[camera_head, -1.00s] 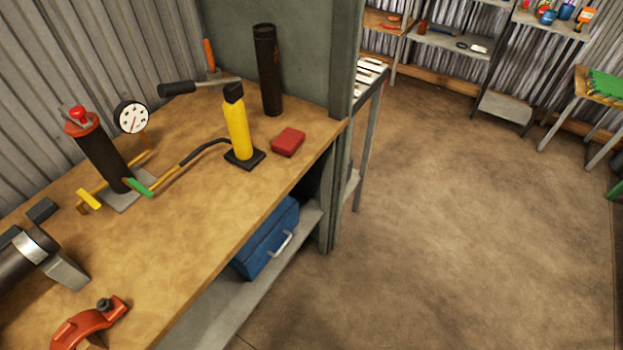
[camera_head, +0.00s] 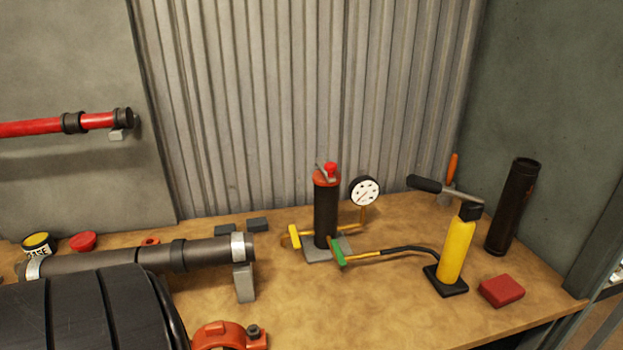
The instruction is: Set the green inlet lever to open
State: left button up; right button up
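The green inlet lever (camera_head: 337,251) sits on a brass pipe just right of the foot of a black cylinder (camera_head: 326,214) with an orange cap and a red knob. The lever slants across the pipe's line. A black hose (camera_head: 408,248) runs from this pipe to a yellow pump (camera_head: 455,249) on a black base. A yellow lever (camera_head: 295,238) sits on the left pipe of the cylinder. A white-faced gauge (camera_head: 364,191) stands behind on a brass stem.
The wooden bench (camera_head: 350,310) is clear in front of the cylinder. A grey pipe on stands (camera_head: 175,255), an orange clamp (camera_head: 228,336) and a large black drum-like object (camera_head: 95,310) fill the left. A red block (camera_head: 501,290) and a black tube (camera_head: 512,207) stand right.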

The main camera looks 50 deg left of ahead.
aim_at(334, 244)
jog(key=j+u, duration=0.1)
jog(key=u, duration=0.7)
jog(key=j+u, duration=0.15)
jog(key=u, duration=0.25)
jog(key=j+u, duration=0.1)
jog(key=u, duration=0.3)
